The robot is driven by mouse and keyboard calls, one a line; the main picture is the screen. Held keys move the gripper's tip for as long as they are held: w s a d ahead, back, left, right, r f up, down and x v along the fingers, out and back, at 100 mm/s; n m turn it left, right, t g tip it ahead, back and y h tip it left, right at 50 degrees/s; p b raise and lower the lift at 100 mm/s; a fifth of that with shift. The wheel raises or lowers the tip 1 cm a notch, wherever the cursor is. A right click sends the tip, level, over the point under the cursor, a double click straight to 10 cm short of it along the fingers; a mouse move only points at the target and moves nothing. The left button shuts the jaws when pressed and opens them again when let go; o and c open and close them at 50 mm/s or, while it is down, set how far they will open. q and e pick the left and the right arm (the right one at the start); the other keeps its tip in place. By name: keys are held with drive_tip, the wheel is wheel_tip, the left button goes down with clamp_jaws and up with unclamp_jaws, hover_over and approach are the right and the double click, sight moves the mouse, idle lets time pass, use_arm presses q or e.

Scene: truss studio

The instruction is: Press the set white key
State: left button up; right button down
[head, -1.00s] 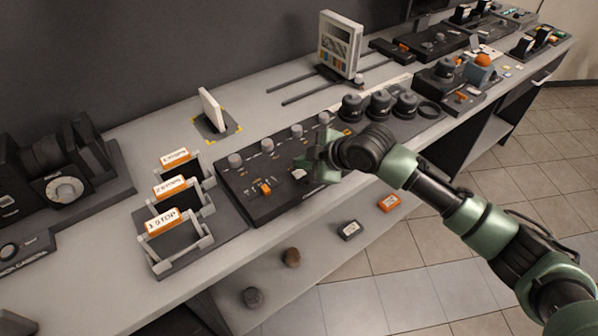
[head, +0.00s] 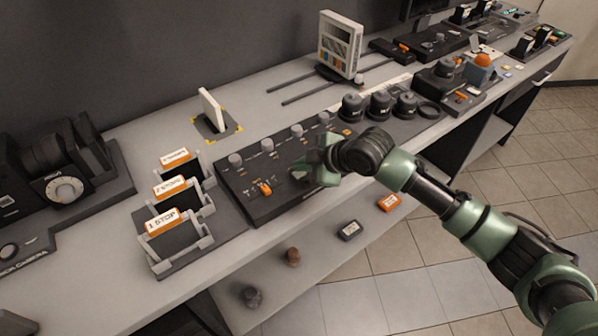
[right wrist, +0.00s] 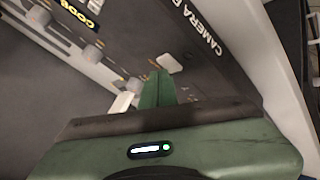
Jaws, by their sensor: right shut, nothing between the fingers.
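The white key (head: 299,175) is a small pale cap near the front edge of a black control panel (head: 235,185). In the right wrist view the white key (right wrist: 168,63) lies just beyond the fingertips, near the "CAMERA" lettering. My right gripper (head: 314,168) is low over the panel's right part, beside the key, and partly hides it in the head view. In the right wrist view its green fingers (right wrist: 157,77) are together and empty, with tips close to the key. I cannot tell whether they touch it. My left gripper is not in view.
The panel also carries several grey knobs (head: 235,160) and an orange lever (head: 265,188). Orange-labelled holders (head: 165,220) stand left of it, and dark round caps (head: 380,104) stand to the right. A white upright card (head: 212,110) is behind. A lower shelf (head: 310,270) holds small blocks.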

sight(302, 175)
drive_tip(key=shift+f, duration=0.45)
idle(0.5)
drive_tip(key=shift+r, duration=0.1)
drive_tip(key=shift+r+p, duration=0.75)
drive_tip(key=shift+p, duration=0.05)
wheel_tip(302, 175, up, 5)
drive_tip(key=p, duration=0.4)
drive_tip(key=shift+p, duration=0.35)
idle(0.5)
